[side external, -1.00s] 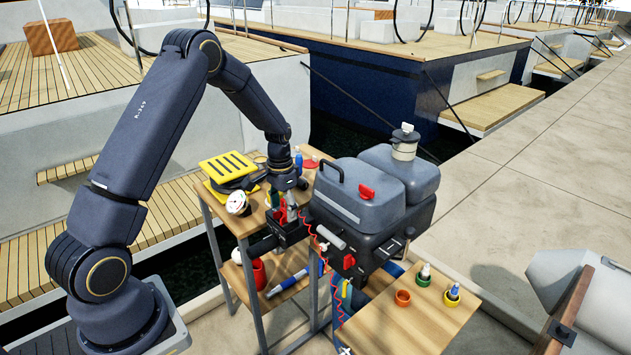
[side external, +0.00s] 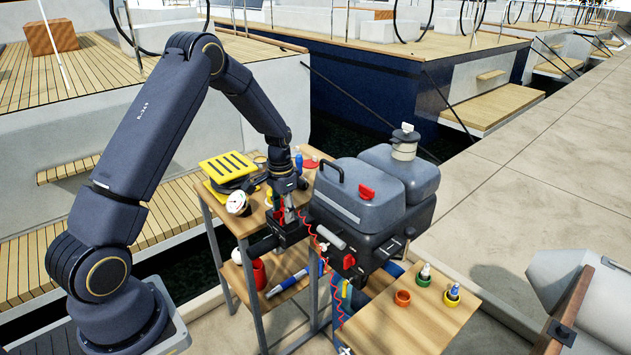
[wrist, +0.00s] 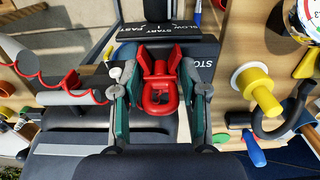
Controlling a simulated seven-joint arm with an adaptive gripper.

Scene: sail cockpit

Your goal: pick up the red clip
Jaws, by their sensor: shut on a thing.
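The red clip (wrist: 160,92) shows in the middle of the wrist view. It has a rounded loop at the near end and two upright prongs at the far end. My gripper (wrist: 160,100) has one finger on each side of it and is shut on it. The clip sits at a dark part marked START, FAST, SLOW and STOP (wrist: 165,53). In the side view my gripper (side external: 287,213) is low beside the grey outboard motor (side external: 350,205). The clip is too small and too covered there to make out clearly.
A red coiled cord (wrist: 50,83) lies left of the clip. A yellow knob (wrist: 258,85) and a dark hook (wrist: 285,122) are at the right. In the side view, a yellow slotted item (side external: 227,166) and a round gauge (side external: 238,202) stand close to my gripper.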

